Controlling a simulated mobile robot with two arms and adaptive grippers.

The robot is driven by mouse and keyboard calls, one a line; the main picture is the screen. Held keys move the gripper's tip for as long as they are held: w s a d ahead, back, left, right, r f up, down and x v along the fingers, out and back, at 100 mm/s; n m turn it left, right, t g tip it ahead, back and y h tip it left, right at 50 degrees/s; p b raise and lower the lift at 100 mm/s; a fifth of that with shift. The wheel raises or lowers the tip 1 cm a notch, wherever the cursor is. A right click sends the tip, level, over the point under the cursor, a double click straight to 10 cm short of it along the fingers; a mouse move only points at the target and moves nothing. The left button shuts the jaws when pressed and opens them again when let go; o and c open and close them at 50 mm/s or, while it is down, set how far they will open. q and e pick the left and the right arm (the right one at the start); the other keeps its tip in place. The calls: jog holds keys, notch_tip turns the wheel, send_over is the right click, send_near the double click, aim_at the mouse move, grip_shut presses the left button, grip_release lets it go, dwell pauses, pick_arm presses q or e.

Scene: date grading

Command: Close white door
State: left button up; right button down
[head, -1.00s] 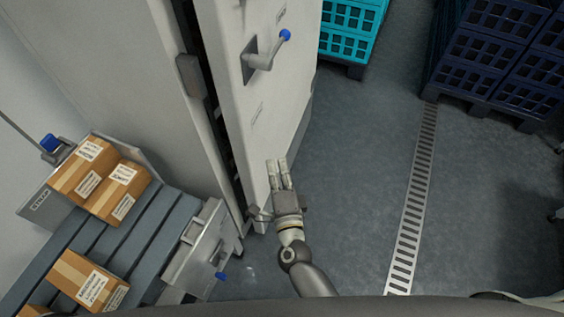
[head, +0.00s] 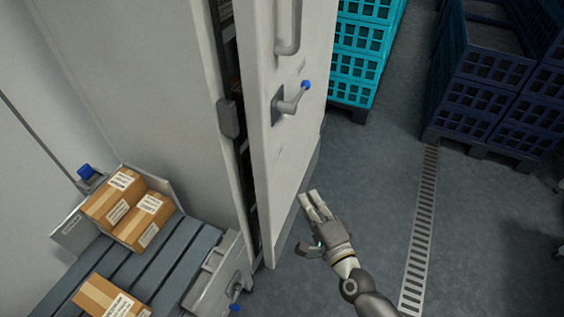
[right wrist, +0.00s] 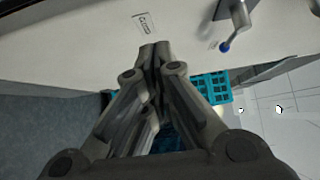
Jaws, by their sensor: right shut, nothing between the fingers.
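The white door (head: 292,140) stands partly open in the head view, with a dark gap between it and the white cabinet (head: 150,90) on its left. The door carries a grey lever handle with a blue knob (head: 291,103) and a vertical grip bar above it. The door face also shows in the right wrist view (right wrist: 90,45), with the lever handle (right wrist: 233,28) at upper right. My right gripper (head: 313,198) is shut and empty, low beside the door's outer face; whether it touches the door I cannot tell. My left gripper is not in view.
Cartons (head: 128,208) lie on a grey slatted roller table (head: 150,262) at the lower left. Turquoise crates (head: 358,65) stand behind the door, and dark blue crates (head: 490,95) at upper right. A drain grate (head: 420,230) crosses the open floor on the right.

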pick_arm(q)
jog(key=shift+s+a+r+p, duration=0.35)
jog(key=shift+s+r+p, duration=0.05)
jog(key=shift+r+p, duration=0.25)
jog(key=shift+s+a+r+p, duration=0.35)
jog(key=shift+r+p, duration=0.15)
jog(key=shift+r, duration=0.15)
pick_arm(e)
jog(key=shift+y, duration=0.3)
jog(key=shift+s+a+r+x, duration=0.2)
jog(key=shift+a+x, duration=0.15)
jog(key=shift+x, duration=1.75)
jog(key=shift+s+a+r+x, duration=0.15)
jog(key=shift+a+x, duration=0.25)
jog(key=shift+x, duration=1.7)
jog(key=shift+s+a+r+x, duration=0.1)
jog(key=shift+a+r+x, duration=0.2)
jog(key=shift+x, duration=1.8)
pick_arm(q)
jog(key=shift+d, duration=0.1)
pick_arm(e)
jog(key=shift+f, duration=0.15)
